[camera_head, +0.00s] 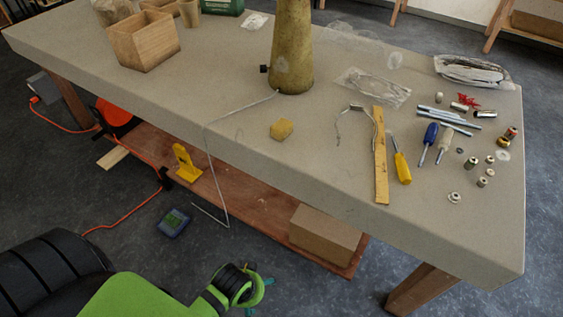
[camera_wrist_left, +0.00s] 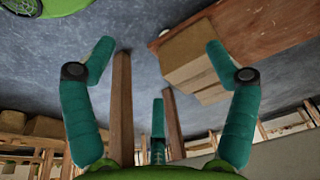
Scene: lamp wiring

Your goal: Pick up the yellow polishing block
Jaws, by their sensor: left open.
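The yellow polishing block (camera_head: 281,129) is a small, rounded, dull yellow lump. In the head view it lies on the grey-beige table (camera_head: 240,150), near the front edge and just in front of the tall lamp body (camera_head: 292,50). My left gripper (camera_head: 262,297) is low at the bottom of the head view, in front of the table and well apart from the block. It shows in the left wrist view (camera_wrist_left: 160,62) with its teal fingers spread and nothing between them. The block is not visible in the wrist view. My right gripper is in neither view.
A thin wire (camera_head: 226,180) hangs over the table's front edge. A wooden ruler (camera_head: 380,160), a yellow screwdriver (camera_head: 402,168) and small metal parts lie to the block's right. A wooden box (camera_head: 145,42) stands at the left. A cardboard box (camera_head: 325,234) sits on the low shelf.

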